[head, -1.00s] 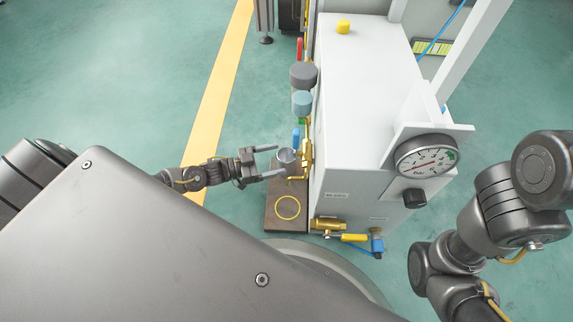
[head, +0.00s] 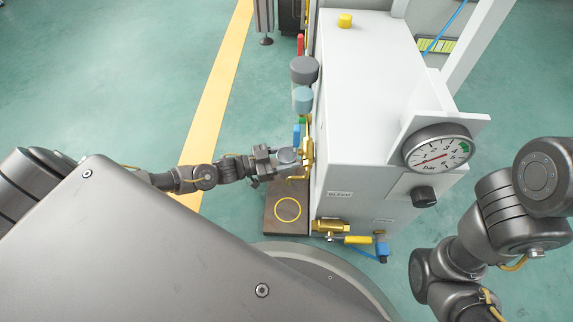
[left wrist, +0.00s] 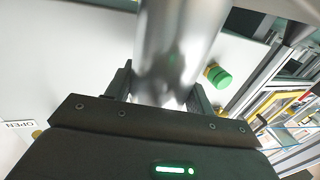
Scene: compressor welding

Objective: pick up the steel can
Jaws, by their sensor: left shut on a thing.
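The steel can (head: 287,156) is a small grey metal cylinder at the left side of the white cabinet, by the far part of the brown board. My left gripper (head: 283,160) is shut on it, the fingers on either side of the can. In the left wrist view the can (left wrist: 175,45) fills the top middle as a shiny cylinder between the two fingers (left wrist: 160,90). I cannot tell whether the can still touches the board. My right arm shows at the right, but its gripper is out of view.
The brown board (head: 272,222) bears a yellow ring (head: 288,209). A pressure gauge (head: 438,152) faces me. Green floor lies open to the left.

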